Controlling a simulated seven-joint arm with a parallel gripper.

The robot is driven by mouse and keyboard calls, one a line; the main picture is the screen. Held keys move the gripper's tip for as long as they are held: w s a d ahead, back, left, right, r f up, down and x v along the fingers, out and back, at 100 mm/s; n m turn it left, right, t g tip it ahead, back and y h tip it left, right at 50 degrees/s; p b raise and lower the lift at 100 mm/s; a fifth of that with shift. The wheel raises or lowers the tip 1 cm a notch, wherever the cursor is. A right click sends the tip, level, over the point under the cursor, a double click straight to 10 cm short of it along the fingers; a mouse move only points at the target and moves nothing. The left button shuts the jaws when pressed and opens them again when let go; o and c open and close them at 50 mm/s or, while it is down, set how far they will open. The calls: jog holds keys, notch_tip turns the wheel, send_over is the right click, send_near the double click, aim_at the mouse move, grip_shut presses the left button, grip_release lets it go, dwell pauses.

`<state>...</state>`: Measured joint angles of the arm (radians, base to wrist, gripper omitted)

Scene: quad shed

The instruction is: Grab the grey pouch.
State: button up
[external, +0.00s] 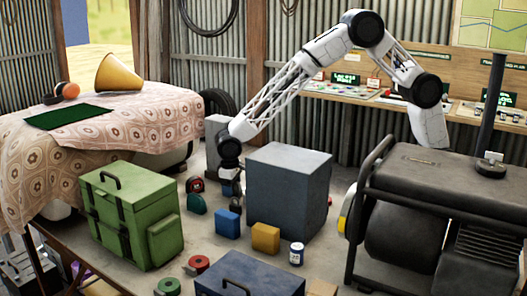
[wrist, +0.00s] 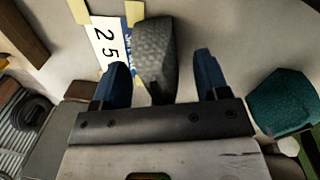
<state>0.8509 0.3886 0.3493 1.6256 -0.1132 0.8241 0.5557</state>
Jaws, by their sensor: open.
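The grey pouch (wrist: 155,48) has a textured surface and shows in the wrist view between the two blue fingers of my gripper (wrist: 162,72). The fingers are apart, with the left one close beside the pouch and a wider gap on the right. In the external view my gripper (external: 230,186) points down to the left of the big grey-blue box. The dark pouch (external: 236,205) shows small just below it there. I cannot tell whether either finger touches the pouch.
A teal pouch-like item (wrist: 283,102) lies to the right in the wrist view; it also shows in the external view (external: 196,204). A large grey-blue box (external: 288,195) stands close by. Blue (external: 227,223) and yellow (external: 265,238) blocks and a green case (external: 130,215) are nearby.

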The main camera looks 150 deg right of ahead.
jog(key=c, duration=1)
jog(key=shift+r, duration=0.1)
jog(key=shift+r, duration=0.45)
notch_tip(320, 180, up, 3)
jog(key=shift+s+a+f, duration=0.1)
jog(key=shift+f, duration=0.1)
jog(key=s+a, duration=0.3)
jog(key=a, duration=0.1)
jog(key=s+a+r, duration=0.1)
jog(key=s+a, duration=0.6)
jog(key=shift+s+a+r, duration=0.15)
jog(key=shift+s+a, duration=0.05)
jog(key=shift+a, duration=0.2)
